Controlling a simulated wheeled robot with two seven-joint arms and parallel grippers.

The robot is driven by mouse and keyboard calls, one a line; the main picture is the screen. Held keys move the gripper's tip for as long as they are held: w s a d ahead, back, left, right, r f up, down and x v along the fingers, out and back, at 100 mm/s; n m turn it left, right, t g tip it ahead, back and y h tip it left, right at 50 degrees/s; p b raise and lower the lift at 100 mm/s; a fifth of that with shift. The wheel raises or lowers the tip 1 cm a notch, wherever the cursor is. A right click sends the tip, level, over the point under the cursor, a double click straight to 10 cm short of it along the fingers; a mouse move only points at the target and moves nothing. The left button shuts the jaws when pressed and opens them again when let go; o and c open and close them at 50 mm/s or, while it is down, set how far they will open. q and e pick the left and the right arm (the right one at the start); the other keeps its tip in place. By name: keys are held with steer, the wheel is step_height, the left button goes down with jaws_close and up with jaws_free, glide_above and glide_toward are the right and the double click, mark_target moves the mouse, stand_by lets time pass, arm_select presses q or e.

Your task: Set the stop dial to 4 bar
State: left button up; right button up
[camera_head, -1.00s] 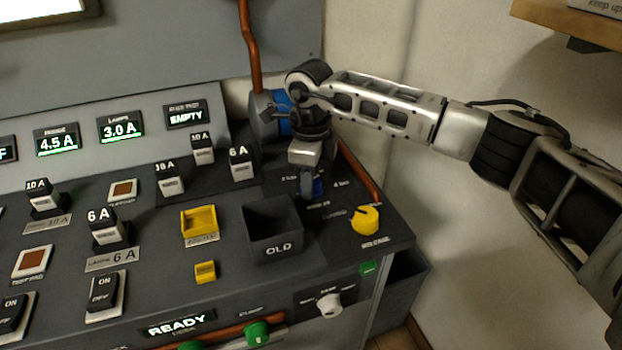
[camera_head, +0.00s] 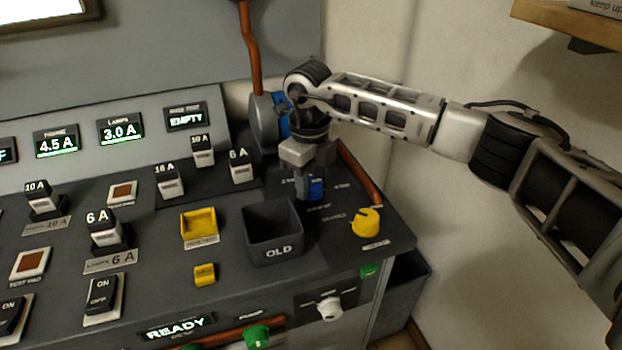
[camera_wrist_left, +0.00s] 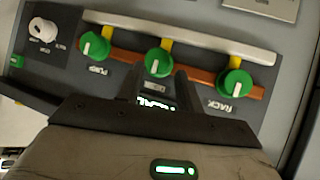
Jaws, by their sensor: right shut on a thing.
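The stop dial (camera_head: 316,188) is a small blue knob on the dark desk top, right of the bin marked OLD, with small bar labels around it. My right gripper (camera_head: 309,186) points down and is shut on the dial, hiding much of it. I cannot read the dial's pointer. My left gripper (camera_wrist_left: 160,88) shows only in the left wrist view. Its two dark fingers are apart with nothing between them, in front of the desk's front panel.
A yellow knob (camera_head: 366,221) sits right of the dial. The OLD bin (camera_head: 273,222) stands open on its left. A copper pipe (camera_head: 360,172) runs along the right edge. Green knobs (camera_wrist_left: 158,61) and a white knob (camera_wrist_left: 43,30) line the front panel.

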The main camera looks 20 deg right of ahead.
mark_target(310, 183)
steer(key=shift+w+r, duration=0.1)
steer(key=o, duration=1)
step_height(310, 183, up, 16)
steer(key=shift+s+a+b, duration=0.15)
steer(key=shift+s+b, duration=0.05)
steer(key=shift+b, duration=0.2)
